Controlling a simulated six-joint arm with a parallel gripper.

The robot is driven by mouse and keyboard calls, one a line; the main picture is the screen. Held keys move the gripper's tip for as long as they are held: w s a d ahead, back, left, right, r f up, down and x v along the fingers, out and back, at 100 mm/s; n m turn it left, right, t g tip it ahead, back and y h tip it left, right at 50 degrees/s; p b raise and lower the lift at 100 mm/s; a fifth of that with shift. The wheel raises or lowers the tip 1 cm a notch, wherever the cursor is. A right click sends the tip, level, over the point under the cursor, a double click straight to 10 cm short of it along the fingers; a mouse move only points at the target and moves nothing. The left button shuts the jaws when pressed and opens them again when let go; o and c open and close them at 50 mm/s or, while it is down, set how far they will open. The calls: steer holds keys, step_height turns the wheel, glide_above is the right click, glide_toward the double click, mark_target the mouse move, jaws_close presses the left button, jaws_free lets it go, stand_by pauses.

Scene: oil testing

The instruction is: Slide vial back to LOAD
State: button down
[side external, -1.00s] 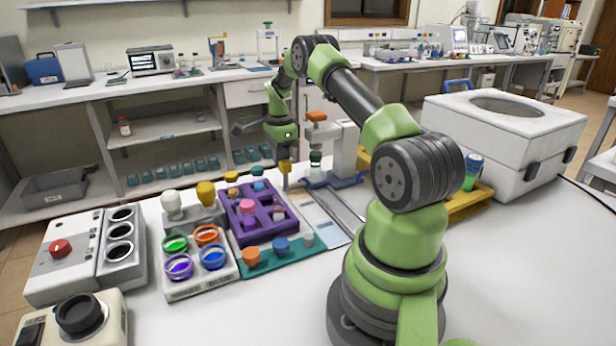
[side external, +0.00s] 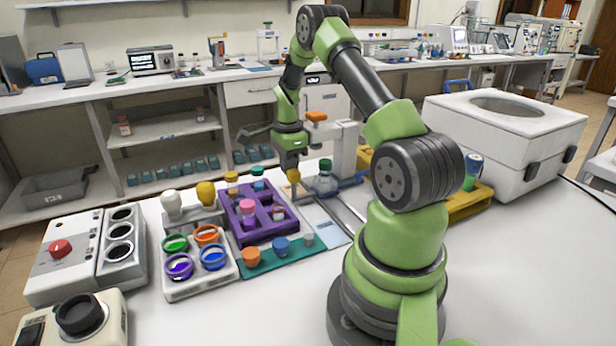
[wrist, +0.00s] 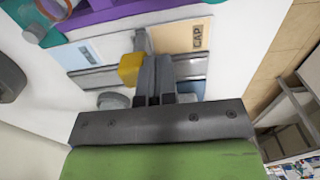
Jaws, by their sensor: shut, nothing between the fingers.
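The vial (side external: 324,178), clear with a green cap, stands upright by the metal rail, just right of my gripper (side external: 296,196) in the side view. My gripper points down, its fingers shut and empty, low over the panels by the rail. In the wrist view, the closed fingers (wrist: 152,78) lie over the rail (wrist: 100,77), with a yellow block (wrist: 131,68) at their left side. A pale blue panel (wrist: 85,52) lies left of the fingers and an orange CAP panel (wrist: 190,37) right of them. I cannot make out the vial or a LOAD label in the wrist view.
A purple rack (side external: 238,222) with capped jars stands left of my gripper. A press with an orange handle (side external: 316,117) stands behind the vial. A green mat (side external: 267,261) with several caps lies in front. A large white box (side external: 500,135) stands at right.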

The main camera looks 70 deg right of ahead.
mark_target(296, 173)
steer(key=shift+s+a, duration=0.25)
stand_by(0.3)
steer(key=shift+s+a, duration=1.05)
steer(key=shift+d, duration=0.1)
steer(key=shift+w+d+r, duration=0.1)
steer(key=shift+w+d, duration=0.05)
steer(key=shift+w, duration=0.1)
steer(key=shift+r, duration=3.65)
